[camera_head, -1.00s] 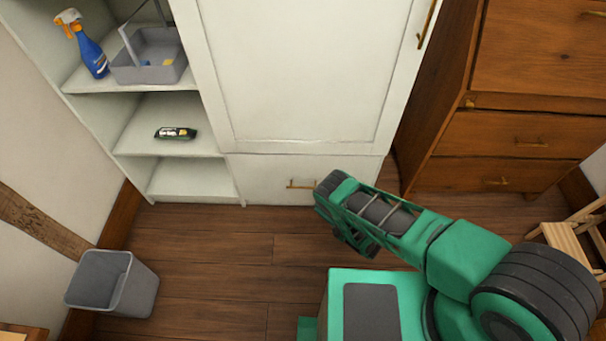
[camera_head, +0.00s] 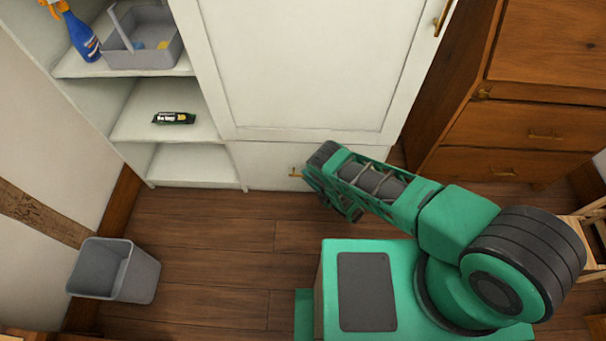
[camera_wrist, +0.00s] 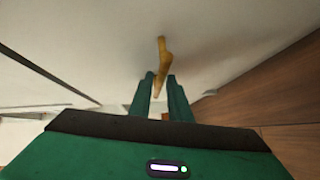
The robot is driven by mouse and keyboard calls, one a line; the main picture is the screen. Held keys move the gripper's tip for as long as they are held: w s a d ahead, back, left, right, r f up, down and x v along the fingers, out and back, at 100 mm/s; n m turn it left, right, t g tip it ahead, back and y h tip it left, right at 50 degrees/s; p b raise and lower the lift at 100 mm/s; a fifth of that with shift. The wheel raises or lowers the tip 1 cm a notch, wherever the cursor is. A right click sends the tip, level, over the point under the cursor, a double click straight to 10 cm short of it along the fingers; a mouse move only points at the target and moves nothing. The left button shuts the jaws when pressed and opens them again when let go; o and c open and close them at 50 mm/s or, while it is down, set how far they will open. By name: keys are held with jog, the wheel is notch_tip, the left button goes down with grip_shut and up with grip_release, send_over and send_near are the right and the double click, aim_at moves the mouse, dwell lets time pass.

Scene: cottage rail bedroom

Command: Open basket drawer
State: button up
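A white low drawer (camera_head: 262,165) sits at the bottom of the white cabinet, below its tall door, and looks shut. Its brass bar handle (camera_head: 296,172) is partly hidden behind my arm's end in the head view. In the wrist view the brass handle (camera_wrist: 163,56) stands out from the white front, its near end reaching between the two green fingers of my gripper (camera_wrist: 160,76). The fingers are apart, with a gap beside the handle, so my gripper is open. Whether either finger touches the handle cannot be told.
Open shelves to the left hold a blue spray bottle (camera_head: 83,38), a grey caddy (camera_head: 140,55) and a dark packet (camera_head: 174,118). A grey bin (camera_head: 113,270) stands on the floor at left. A wooden dresser (camera_head: 525,125) stands at right. The floor before the cabinet is clear.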

jog(key=shift+w+a+f, duration=0.1)
jog(key=shift+w+a, duration=0.3)
grip_shut()
